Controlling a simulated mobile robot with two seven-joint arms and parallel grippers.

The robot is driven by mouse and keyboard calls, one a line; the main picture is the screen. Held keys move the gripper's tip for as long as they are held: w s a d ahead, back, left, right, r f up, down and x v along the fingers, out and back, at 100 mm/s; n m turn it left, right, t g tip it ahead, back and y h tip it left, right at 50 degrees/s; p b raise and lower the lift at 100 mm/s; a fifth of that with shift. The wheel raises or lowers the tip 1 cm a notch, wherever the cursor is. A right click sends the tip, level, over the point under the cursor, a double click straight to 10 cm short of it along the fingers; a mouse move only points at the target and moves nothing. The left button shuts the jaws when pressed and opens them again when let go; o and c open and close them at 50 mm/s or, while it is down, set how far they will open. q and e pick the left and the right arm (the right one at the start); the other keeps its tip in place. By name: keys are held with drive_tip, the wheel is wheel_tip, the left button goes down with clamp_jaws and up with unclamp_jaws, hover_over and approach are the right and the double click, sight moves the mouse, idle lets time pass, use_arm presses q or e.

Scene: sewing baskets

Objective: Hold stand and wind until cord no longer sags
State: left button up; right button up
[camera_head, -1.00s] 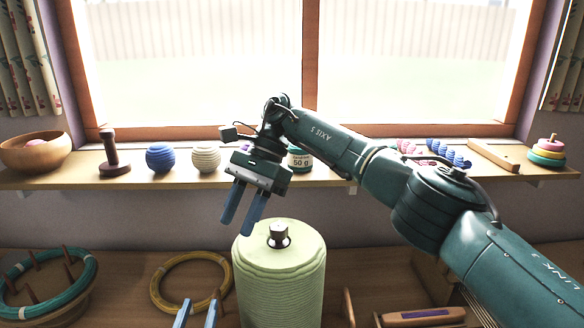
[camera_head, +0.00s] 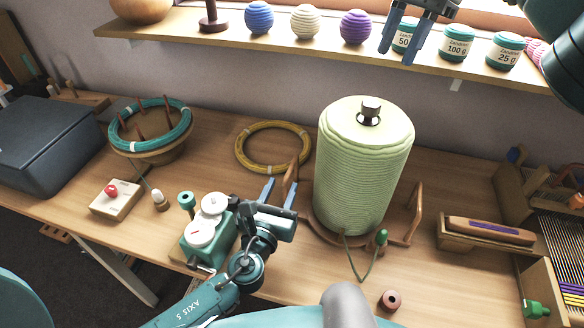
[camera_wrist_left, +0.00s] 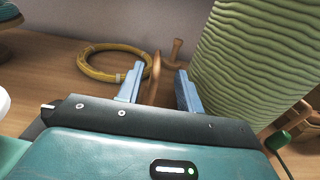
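A large pale-green cord spool (camera_head: 362,170) stands upright in a wooden stand (camera_head: 415,212), with a metal knob (camera_head: 371,108) on top. A thin green cord (camera_head: 358,272) hangs in a loop from the spool's base up to a dark green bead (camera_head: 381,237), sagging. My left gripper (camera_head: 279,188) is left of the spool, its blue fingers apart. In the left wrist view a wooden upright of the stand (camera_wrist_left: 154,80) shows between them; contact cannot be told. My right gripper (camera_head: 400,45) is open and empty, raised above and right of the spool, in front of the shelf.
A yellow ring (camera_head: 273,148) lies behind my left gripper. A teal ring on a pegged bowl (camera_head: 150,128), a red-button box (camera_head: 116,198) and a green-and-white device (camera_head: 208,230) stand left. A wooden shuttle (camera_head: 490,231) lies right. A small brown spool (camera_head: 390,299) is near the front edge.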

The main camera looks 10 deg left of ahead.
sight(287, 180)
use_arm(q)
drive_tip(key=shift+f, duration=0.95)
drive_tip(key=w, duration=0.5)
drive_tip(key=w+d, duration=0.1)
drive_tip(key=w, duration=0.1)
drive_tip(key=shift+w+r, duration=0.2)
drive_tip(key=shift+w, duration=0.1)
clamp_jaws()
